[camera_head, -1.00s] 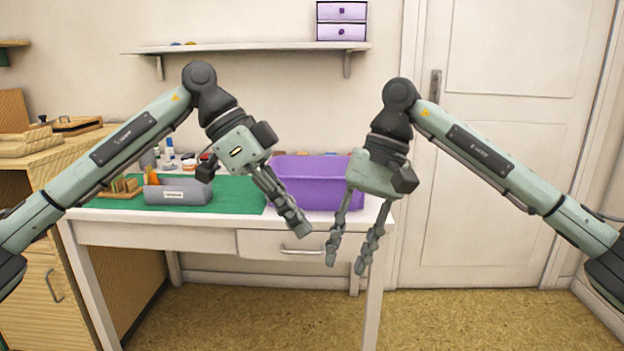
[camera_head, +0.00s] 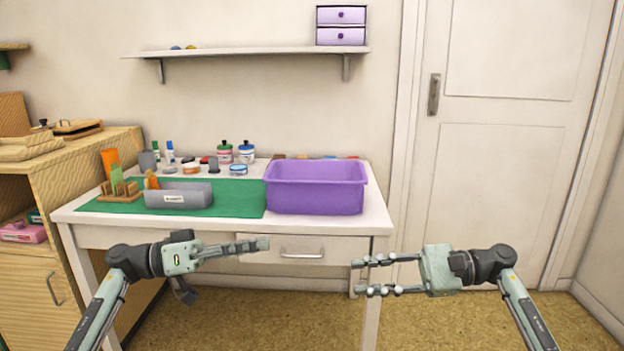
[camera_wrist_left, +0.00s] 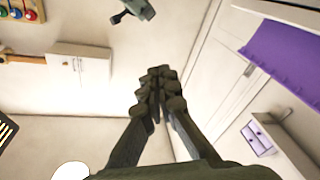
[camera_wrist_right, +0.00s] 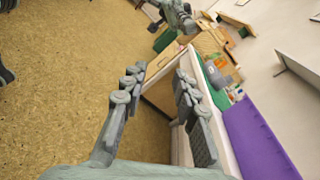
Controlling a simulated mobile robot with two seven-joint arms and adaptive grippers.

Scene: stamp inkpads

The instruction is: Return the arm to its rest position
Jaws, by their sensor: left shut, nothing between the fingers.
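My left gripper (camera_head: 262,244) is in front of the table's front edge in the head view, pointing right. Its fingers are together with nothing between them, and they also show closed in the left wrist view (camera_wrist_left: 160,80). My right gripper (camera_head: 358,277) is in front of the table's right front leg, pointing left. Its two fingers are apart and empty, as the right wrist view (camera_wrist_right: 160,85) also shows. Both arms are low and bent, below the tabletop in the picture.
The white table (camera_head: 240,228) holds a purple bin (camera_head: 315,198), a green mat (camera_head: 235,200), a grey box (camera_head: 180,196) and several bottles. A wooden cabinet (camera_head: 95,160) stands at left. A shelf (camera_head: 245,48) hangs above. A door (camera_head: 500,180) is at right; floor there is clear.

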